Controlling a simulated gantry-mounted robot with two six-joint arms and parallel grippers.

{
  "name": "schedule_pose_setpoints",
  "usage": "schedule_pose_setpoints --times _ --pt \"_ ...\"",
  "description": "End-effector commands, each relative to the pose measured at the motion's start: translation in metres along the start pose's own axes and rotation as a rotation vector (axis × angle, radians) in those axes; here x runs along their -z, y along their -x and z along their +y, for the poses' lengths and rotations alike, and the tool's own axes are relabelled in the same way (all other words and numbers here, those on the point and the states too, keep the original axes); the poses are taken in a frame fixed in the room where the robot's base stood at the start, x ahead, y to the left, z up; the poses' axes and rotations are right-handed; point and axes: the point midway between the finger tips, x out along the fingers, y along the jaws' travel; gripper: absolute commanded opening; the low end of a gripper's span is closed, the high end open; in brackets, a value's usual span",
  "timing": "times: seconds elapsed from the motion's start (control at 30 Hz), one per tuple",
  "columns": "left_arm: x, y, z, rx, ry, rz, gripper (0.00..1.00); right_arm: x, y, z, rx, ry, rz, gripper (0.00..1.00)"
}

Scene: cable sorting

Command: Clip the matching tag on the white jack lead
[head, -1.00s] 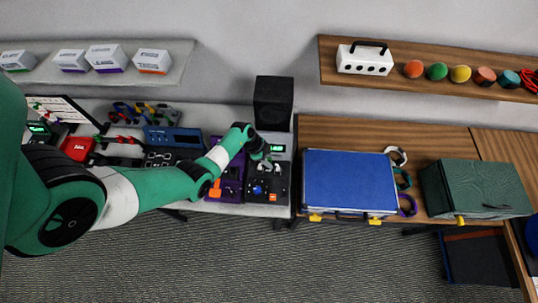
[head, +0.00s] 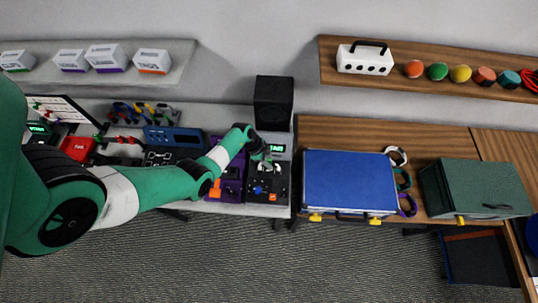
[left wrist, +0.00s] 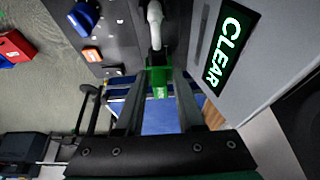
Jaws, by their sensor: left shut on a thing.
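My left gripper (head: 266,160) is over the dark panel of the desk unit (head: 268,188) in the head view. In the left wrist view its fingers (left wrist: 159,88) are shut on a small green tag (left wrist: 158,76). The white jack lead (left wrist: 155,22) stands just beyond the tag, and its near end meets or overlaps it; whether the tag is clipped around it cannot be told. The unit's screen (left wrist: 228,47) reads CLEAR in green. My right gripper is not in view.
A purple unit (head: 226,188) stands left of the panel and a black speaker (head: 273,103) behind it. A blue case (head: 348,182) lies to the right, with several coloured rings beside it. A red box (left wrist: 12,47) shows in the left wrist view.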

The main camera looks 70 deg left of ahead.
Motion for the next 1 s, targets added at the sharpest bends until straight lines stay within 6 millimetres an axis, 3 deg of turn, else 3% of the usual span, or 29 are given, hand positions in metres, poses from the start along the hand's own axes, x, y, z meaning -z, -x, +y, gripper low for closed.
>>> schedule_pose_setpoints --times 0.47,0.5,0.6,0.7,0.9,1.0 --pt "-0.0009 -0.0026 -0.0003 0.000 0.000 0.000 0.00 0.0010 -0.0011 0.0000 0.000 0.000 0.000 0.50" --pt "-0.0009 -0.0026 -0.0003 0.000 0.000 0.000 0.41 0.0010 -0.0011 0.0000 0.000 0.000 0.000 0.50" --pt "-0.0009 -0.0026 -0.0003 0.000 0.000 0.000 0.59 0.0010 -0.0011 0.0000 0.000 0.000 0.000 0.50" --pt "-0.0010 -0.0026 -0.0003 0.000 0.000 0.000 0.72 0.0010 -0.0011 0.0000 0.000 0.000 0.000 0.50" --pt "-0.0010 -0.0026 -0.0003 0.000 0.000 0.000 0.74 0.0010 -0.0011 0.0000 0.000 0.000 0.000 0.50" --pt "-0.0010 -0.0026 -0.0003 0.000 0.000 0.000 0.92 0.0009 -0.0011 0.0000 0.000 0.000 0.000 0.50"
